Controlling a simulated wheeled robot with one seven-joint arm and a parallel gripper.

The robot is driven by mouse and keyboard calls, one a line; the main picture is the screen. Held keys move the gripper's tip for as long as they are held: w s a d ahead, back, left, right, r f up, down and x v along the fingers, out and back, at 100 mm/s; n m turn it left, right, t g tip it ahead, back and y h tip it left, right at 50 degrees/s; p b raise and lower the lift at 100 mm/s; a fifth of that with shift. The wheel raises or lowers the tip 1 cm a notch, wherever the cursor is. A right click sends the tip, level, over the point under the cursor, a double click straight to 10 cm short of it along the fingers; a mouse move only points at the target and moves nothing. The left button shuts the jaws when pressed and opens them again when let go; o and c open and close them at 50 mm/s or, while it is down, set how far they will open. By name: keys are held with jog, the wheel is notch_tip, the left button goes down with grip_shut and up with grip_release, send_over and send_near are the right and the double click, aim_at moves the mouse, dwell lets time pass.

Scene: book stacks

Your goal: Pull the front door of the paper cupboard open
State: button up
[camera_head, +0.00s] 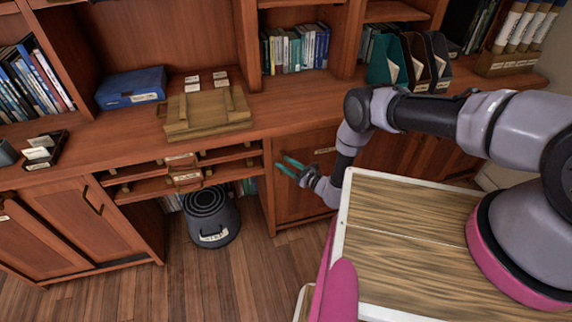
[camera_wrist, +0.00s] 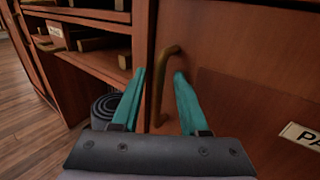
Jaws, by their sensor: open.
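The paper cupboard's front door (camera_head: 297,205) is a reddish wooden panel below the counter, right of the shelf bay. It looks closed. In the wrist view the door (camera_wrist: 235,50) fills the right side, with a white label (camera_wrist: 301,136) starting "PA". Its curved brass handle (camera_wrist: 162,80) stands upright on the door's left part. My gripper (camera_head: 291,165) is in front of the door. In the wrist view my gripper (camera_wrist: 160,76) is open, its two teal fingers on either side of the handle. I cannot tell whether either finger touches it.
Left of the door are open shelves (camera_head: 185,172) with a dark bin (camera_head: 211,214) below. The counter (camera_head: 300,105) above holds a blue box (camera_head: 131,88), a wooden press (camera_head: 207,111) and file holders (camera_head: 415,60). Floor (camera_head: 255,280) is clear before the door.

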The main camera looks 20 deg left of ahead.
grip_shut()
dwell(1.4)
